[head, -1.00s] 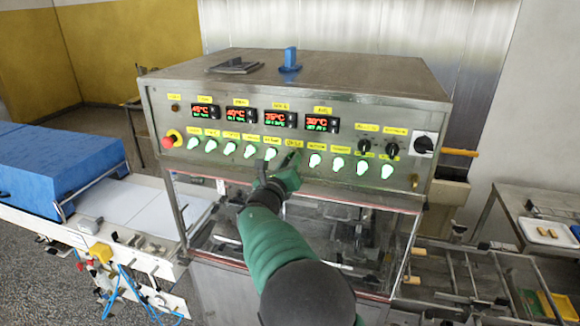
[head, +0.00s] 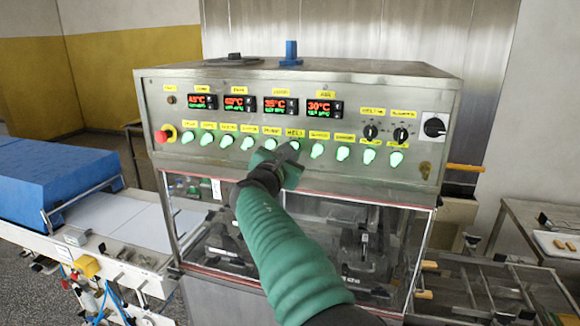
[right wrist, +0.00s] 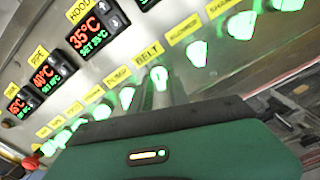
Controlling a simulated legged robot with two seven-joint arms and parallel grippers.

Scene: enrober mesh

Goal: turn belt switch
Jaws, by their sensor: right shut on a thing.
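The belt switch (head: 295,145) is one of a row of lit green knobs on the steel control panel (head: 215,165), under a yellow label. In the right wrist view the belt switch (right wrist: 159,76) glows just below the label "BELT". My right gripper (head: 290,153) reaches up from below and is shut on the belt switch. In the right wrist view its fingers (right wrist: 163,98) meet the switch, and they hide its lower part. My left gripper is not in view.
Lit green knobs stand close on both sides, including the pump knob (right wrist: 126,97). A red emergency button (head: 162,136) sits at the panel's left, a black rotary switch (head: 434,127) at its right. A clear guard (head: 215,235) lies below the panel.

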